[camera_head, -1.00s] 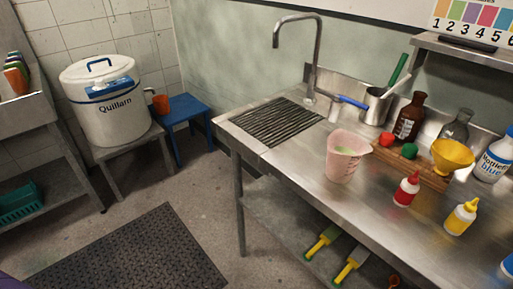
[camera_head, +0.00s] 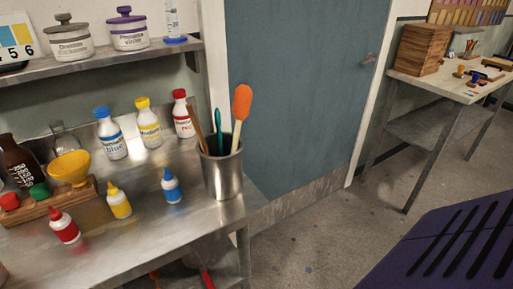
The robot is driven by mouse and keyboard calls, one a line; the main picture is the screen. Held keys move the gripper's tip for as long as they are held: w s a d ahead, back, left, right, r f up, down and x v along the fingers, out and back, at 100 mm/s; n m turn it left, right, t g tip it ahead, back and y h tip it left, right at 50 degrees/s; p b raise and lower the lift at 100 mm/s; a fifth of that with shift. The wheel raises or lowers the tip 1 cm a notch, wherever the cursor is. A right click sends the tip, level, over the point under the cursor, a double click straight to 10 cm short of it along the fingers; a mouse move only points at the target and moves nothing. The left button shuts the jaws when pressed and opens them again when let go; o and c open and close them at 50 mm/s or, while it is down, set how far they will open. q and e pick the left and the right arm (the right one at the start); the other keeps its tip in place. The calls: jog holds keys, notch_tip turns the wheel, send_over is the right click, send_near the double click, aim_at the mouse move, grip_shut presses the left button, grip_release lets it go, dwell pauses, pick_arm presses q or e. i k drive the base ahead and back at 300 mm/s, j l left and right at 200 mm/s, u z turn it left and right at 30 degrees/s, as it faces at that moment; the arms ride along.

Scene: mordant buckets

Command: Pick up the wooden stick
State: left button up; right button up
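A wooden stick (camera_head: 196,126) stands in a steel canister (camera_head: 223,174) at the right end of the steel bench. The stick leans to the left, with its upper part above the rim and its lower end hidden inside. A teal-handled tool (camera_head: 218,130) and an orange spatula (camera_head: 242,103) with a pale handle stand in the same canister. Neither of my grippers is in view.
Small dropper bottles in red (camera_head: 64,227), yellow (camera_head: 119,200) and blue (camera_head: 172,186) stand left of the canister. Larger bottles (camera_head: 149,125) stand behind. A shelf (camera_head: 120,52) with jars hangs above. Floor (camera_head: 320,235) is clear right of the bench.

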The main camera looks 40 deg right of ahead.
aim_at(191, 113)
jog(key=z, duration=0.8)
